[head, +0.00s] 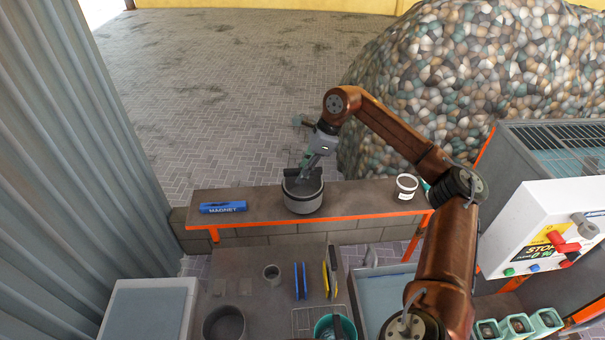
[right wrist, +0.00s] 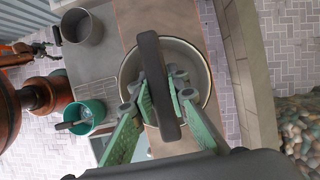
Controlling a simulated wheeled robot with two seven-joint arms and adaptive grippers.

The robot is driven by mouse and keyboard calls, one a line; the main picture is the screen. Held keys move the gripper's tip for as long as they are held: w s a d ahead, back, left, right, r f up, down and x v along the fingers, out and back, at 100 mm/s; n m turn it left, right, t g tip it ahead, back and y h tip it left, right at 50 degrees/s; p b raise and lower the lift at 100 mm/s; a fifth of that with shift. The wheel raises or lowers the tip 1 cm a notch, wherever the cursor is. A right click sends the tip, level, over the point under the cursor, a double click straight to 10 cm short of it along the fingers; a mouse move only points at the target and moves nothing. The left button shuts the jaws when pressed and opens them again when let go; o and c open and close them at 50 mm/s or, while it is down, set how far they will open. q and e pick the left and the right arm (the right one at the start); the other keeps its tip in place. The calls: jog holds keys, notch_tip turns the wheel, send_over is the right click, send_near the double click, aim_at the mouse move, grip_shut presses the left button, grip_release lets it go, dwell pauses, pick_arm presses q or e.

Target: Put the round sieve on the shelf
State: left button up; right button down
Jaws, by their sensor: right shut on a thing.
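The round sieve (head: 303,205) is a grey round pan with a dark bar handle across its top. It is upright at the middle of the long brown shelf (head: 352,200) with an orange front edge. I cannot tell whether its base touches the shelf or hangs just above it. My right gripper (head: 305,174) comes down from above and is shut on the sieve's handle. In the right wrist view, the green fingers of the gripper (right wrist: 160,98) close around the dark handle (right wrist: 157,65), with the sieve's pale rim (right wrist: 208,75) below. My left gripper is not in view.
A blue magnet bar (head: 223,207) lies at the shelf's left end; a white cup (head: 406,186) stands at its right. The workbench (head: 250,262) in front holds a grey pot (head: 224,323), a teal bucket (head: 335,326) and tools. A pebble heap (head: 480,80) rises behind.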

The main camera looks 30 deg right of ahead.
jog(key=shift+d+f, duration=0.1)
jog(key=shift+f, duration=0.5)
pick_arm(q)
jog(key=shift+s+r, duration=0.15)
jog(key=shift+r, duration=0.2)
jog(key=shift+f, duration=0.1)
pick_arm(e)
jog(key=shift+f, duration=0.15)
jog(key=c, duration=1.9)
grip_release()
jog(key=shift+r, duration=0.3)
pick_arm(q)
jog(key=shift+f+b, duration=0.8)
jog(key=shift+b, duration=0.05)
pick_arm(e)
jog(key=v, duration=1.1)
jog(key=shift+s+d+r, duration=0.1)
jog(key=shift+d+r, duration=0.05)
jog(key=shift+r, duration=0.15)
